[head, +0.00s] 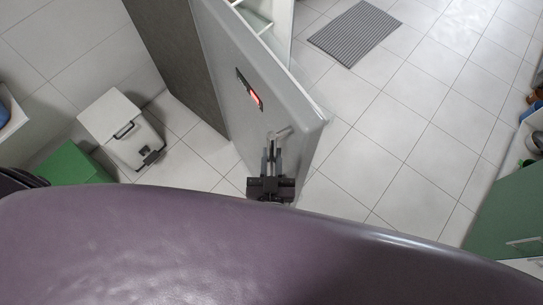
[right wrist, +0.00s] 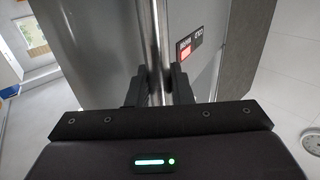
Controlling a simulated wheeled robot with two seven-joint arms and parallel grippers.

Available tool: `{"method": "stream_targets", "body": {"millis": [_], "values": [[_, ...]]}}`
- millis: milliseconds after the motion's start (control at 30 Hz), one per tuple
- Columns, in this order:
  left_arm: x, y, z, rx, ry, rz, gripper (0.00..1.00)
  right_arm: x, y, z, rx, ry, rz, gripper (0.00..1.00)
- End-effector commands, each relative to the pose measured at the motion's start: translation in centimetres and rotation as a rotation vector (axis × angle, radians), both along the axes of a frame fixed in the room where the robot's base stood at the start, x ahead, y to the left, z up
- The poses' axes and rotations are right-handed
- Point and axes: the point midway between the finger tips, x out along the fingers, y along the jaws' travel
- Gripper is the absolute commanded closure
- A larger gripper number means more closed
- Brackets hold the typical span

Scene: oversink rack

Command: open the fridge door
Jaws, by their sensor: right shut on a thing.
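The grey fridge door (head: 235,75) fills the upper middle of the head view, with a small red-lit display on its face. White shelving (head: 262,18) shows past the door's top edge, so the door stands away from the fridge body. My right gripper (head: 271,150) is at the door's handle (head: 283,132), near its lower right part. In the right wrist view, the upright metal handle bar (right wrist: 158,35) runs between the fingers of my right gripper (right wrist: 160,85), which is shut on it. My left gripper is not in view.
A dark panel (head: 175,50) stands left of the door. A white bin (head: 122,125) and a green box (head: 70,168) are on the floor at the left. A grey mat (head: 354,32) lies at the top. Tiled floor right of the door is clear up to a green cabinet (head: 510,210).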

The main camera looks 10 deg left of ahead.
Motion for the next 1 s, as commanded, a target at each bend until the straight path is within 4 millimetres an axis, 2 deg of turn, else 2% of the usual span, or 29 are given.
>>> {"method": "stream_targets", "body": {"millis": [33,67,200,533,800,1000], "values": [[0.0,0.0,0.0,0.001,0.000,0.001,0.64,0.1,0.0,0.2,0.005,-0.004,-0.001,1.00],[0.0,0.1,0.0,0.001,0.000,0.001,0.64,0.1,0.0,0.2,0.005,-0.004,-0.001,0.77],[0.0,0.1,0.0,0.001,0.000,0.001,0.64,0.1,0.0,0.1,0.004,-0.002,-0.001,0.61],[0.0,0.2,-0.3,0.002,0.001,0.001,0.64,-0.5,-0.1,-0.2,0.001,0.001,0.000,0.61],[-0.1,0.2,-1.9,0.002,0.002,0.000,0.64,-4.9,-0.9,-0.4,0.001,0.003,0.001,0.61],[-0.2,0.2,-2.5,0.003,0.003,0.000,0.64,-7.2,-1.4,-0.2,0.002,0.000,0.000,0.61]]}}
